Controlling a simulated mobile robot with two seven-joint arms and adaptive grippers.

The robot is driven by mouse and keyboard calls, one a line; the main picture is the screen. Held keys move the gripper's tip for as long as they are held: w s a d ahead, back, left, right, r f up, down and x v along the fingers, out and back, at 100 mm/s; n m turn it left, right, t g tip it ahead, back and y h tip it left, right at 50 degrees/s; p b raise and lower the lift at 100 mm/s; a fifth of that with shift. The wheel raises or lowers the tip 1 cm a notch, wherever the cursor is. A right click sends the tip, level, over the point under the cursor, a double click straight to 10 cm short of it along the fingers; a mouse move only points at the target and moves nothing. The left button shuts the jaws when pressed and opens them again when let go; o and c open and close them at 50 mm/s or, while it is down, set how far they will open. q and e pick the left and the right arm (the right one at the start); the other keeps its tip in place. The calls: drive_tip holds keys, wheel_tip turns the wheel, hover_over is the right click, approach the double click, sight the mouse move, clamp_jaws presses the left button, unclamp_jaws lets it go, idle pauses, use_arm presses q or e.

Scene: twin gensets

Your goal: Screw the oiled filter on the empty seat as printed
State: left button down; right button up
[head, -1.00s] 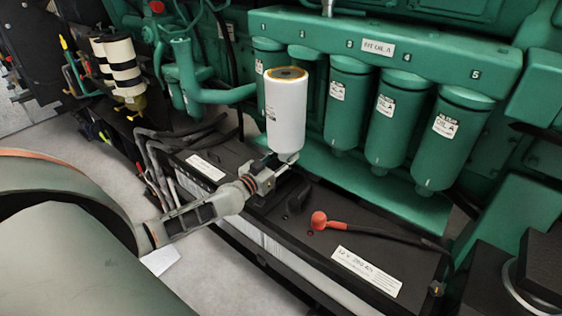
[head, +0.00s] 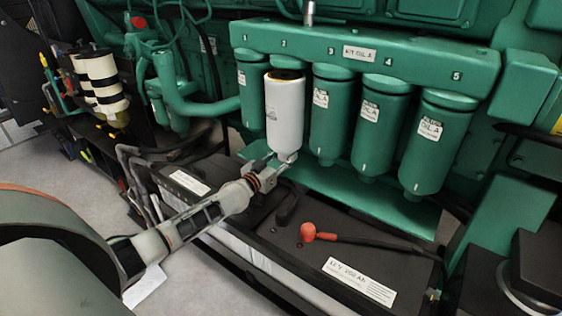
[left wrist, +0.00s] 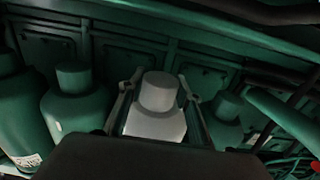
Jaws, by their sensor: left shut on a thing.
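A white filter (head: 285,112) with a dark top stands upright in my left gripper (head: 272,168), held at its lower end. Its top is right under position 2 of the green filter header (head: 400,60); I cannot tell whether it touches the seat. The filter hides most of what is behind it at position 2. In the left wrist view the two fingers (left wrist: 158,105) flank the filter's pale lower end (left wrist: 155,122). My right gripper is not in view.
Green filters hang at position 1 (head: 252,90), position 3 (head: 332,125), position 4 (head: 380,130) and position 5 (head: 432,150). Below lies a black battery (head: 400,262) with a red terminal cap (head: 308,232) and cable. Cream-and-black canisters (head: 100,85) stand at left.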

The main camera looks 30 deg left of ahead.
use_arm(q)
drive_tip(key=shift+w+d+r+b, duration=0.15)
drive_tip(key=shift+w+b, duration=0.15)
drive_tip(key=shift+w, duration=0.35)
drive_tip(key=shift+w+a+r+b, duration=0.1)
drive_tip(key=shift+w+b, duration=0.15)
drive_tip(key=shift+w, duration=0.8)
drive_tip(key=shift+r, duration=0.1)
drive_tip(key=shift+s, duration=0.1)
idle(0.4)
drive_tip(key=shift+r+p, duration=1.05)
drive_tip(key=shift+p, duration=0.15)
idle(1.8)
drive_tip(key=shift+d+f, duration=0.1)
drive_tip(key=shift+f, duration=0.3)
idle(0.5)
drive_tip(key=shift+r, duration=0.1)
idle(0.4)
